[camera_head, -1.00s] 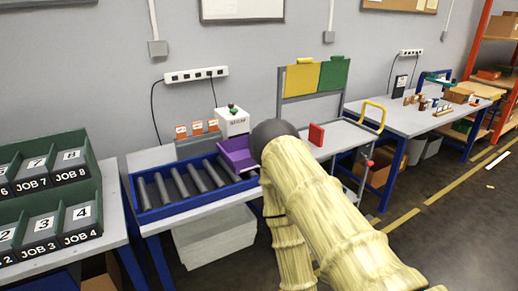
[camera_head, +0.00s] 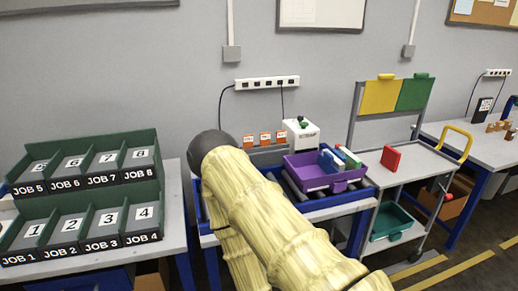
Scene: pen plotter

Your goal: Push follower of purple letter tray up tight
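The purple letter tray (camera_head: 322,183) sits at the right end of the blue-framed roller bed, just right of my arm. A blue upright piece (camera_head: 329,161) stands inside it, and a white and green piece (camera_head: 349,157) stands at its right part. I cannot tell which piece is the follower, nor how tight it sits. My arm, in a yellow sleeve with a dark round joint, covers the left of the roller bed. My gripper does not show in this view.
Green job bins (camera_head: 82,205) stand on the table at left. A white machine (camera_head: 301,132) and orange-labelled boxes (camera_head: 265,139) stand behind the tray.

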